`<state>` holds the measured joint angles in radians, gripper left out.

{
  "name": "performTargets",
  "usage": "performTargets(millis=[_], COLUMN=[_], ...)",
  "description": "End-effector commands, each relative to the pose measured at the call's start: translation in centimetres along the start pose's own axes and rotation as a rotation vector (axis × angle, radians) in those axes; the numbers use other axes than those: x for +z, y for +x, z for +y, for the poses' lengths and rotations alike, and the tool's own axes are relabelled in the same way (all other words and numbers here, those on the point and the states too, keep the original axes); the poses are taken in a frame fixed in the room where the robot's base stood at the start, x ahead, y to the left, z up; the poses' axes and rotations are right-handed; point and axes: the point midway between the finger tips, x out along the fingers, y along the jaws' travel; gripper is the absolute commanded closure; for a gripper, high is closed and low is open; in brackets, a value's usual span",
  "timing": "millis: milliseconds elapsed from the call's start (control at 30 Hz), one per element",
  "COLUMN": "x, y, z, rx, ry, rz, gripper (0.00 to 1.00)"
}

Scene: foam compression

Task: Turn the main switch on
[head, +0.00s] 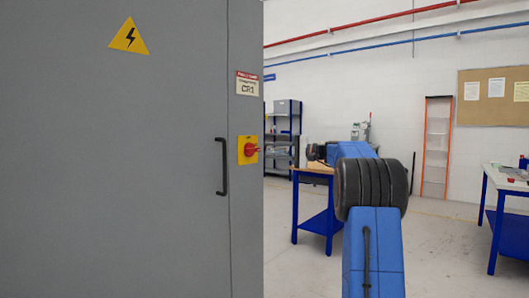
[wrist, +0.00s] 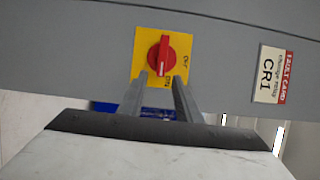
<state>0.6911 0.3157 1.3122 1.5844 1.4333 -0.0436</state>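The main switch is a red rotary knob (head: 252,149) on a yellow plate (head: 241,158), mounted on the grey cabinet's right-hand strip. In the wrist view the red knob (wrist: 161,57) is near the upper middle, with its ridge running roughly up and down in that tilted picture. Dark lettering shows on the plate (wrist: 148,35), too small to read surely. My gripper (wrist: 160,80) shows two grey fingers, apart, with nothing between them. The fingertips appear just below the knob in the picture; I see no clear contact. In the head view I cannot make out my fingers.
The grey cabinet (head: 110,170) fills the left side, with a black door handle (head: 222,167) left of the switch. A CR1 label (head: 247,84) is above the switch. A blue-legged workbench (head: 318,222) stands behind my arm; another table (head: 507,180) is at far right.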

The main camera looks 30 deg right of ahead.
Motion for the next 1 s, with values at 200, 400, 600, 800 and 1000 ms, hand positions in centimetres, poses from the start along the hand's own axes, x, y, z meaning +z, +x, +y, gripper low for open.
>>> performTargets(millis=[200,400,600,800,1000], x=[-0.1,-0.1,-0.1,0.0,0.0], y=[-4.6,-8.5,-11.6,-13.0,-13.2], z=[-0.1,0.0,0.0,0.0,0.0], rx=[0.000,0.000,0.000,0.000,0.000], ry=[-0.001,0.000,0.000,0.000,0.000], rz=[0.003,0.003,0.003,0.001,0.001], gripper=[0.69,0.69,0.69,0.69,0.69])
